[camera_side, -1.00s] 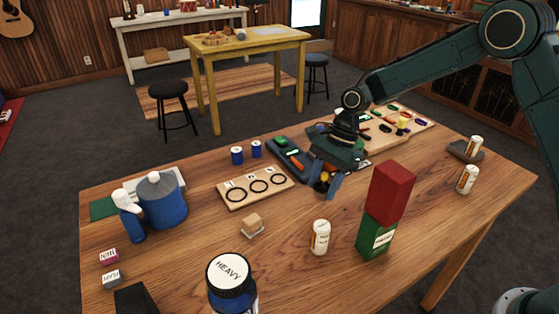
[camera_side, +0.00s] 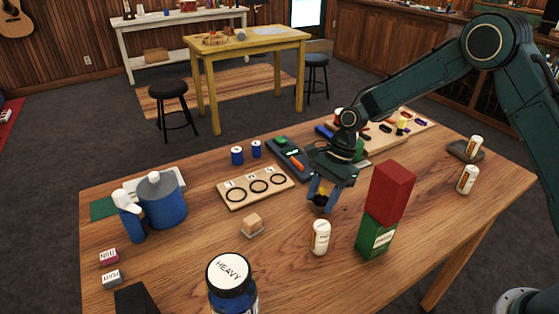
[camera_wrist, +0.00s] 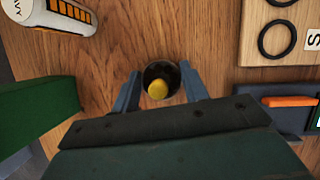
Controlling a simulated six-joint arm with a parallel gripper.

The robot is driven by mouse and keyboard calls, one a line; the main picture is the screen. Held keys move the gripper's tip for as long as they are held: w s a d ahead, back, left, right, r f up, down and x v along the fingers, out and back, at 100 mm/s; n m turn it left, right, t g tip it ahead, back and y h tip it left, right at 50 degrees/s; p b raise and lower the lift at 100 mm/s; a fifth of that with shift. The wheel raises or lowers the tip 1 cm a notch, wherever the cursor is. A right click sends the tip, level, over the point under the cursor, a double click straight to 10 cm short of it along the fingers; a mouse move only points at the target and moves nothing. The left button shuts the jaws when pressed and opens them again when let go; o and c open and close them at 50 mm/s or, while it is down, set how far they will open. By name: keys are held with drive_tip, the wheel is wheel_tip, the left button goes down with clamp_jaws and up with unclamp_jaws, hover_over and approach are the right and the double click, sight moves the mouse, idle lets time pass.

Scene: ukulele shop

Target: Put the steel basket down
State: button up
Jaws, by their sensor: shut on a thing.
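The steel basket (camera_wrist: 162,70) is a small dark round cup with a yellow ball-like thing (camera_wrist: 158,90) inside, seen from above in the wrist view. My gripper (camera_side: 323,192) is shut on it, with one blue finger on each side. In the side view the basket (camera_side: 320,203) shows as a small dark shape low between the fingers, over the bare wood in the middle of the table. It looks roughly upright. I cannot tell whether its bottom touches the table.
A ring board (camera_side: 255,186) lies to the left. A white bottle (camera_side: 320,237) and a green box (camera_side: 374,238) with a red block (camera_side: 391,193) on top stand towards the camera. A dark tray (camera_side: 289,158) lies behind. Bare wood surrounds the basket.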

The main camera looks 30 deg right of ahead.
drive_tip(key=o, duration=1)
drive_tip(key=shift+f, duration=0.1)
drive_tip(key=shift+r, duration=0.2)
drive_tip(key=v, duration=1.2)
